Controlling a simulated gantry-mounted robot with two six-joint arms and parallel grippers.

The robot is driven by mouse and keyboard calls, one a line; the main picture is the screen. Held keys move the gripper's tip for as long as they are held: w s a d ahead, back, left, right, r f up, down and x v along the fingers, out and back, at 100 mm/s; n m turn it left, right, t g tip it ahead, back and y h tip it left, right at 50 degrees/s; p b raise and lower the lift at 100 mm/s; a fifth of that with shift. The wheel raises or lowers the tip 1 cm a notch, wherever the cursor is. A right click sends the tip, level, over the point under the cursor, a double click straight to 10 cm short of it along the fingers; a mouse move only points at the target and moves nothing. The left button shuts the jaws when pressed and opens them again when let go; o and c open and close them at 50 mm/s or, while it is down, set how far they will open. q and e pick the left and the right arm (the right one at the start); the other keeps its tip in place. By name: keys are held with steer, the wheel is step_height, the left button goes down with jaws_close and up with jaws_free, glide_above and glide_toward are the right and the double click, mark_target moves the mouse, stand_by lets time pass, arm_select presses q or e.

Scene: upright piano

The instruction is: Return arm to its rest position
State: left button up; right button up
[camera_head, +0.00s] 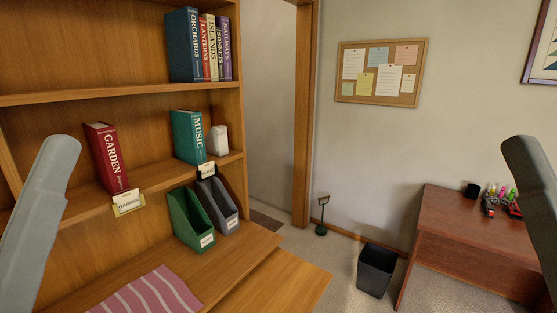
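A grey link of my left arm (47,205) rises at the left edge, in front of the bookcase. A grey link of my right arm (533,178) shows at the right edge, in front of the wall and the desk's end. Neither gripper is in view, so their state and anything they hold are hidden. Both visible links appear clear of the furniture, though depth is hard to judge.
A wooden bookcase (85,98) holds a red GARDEN book (107,158), a teal MUSIC book (188,138) and several upright books. Green (190,222) and grey (217,205) holders stand below.

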step_height(320, 180, up, 32)
steer(key=p, duration=2.8)
steer(key=shift+f+p, duration=0.25)
steer(key=shift+p, duration=0.1)
steer(key=shift+c, duration=0.2)
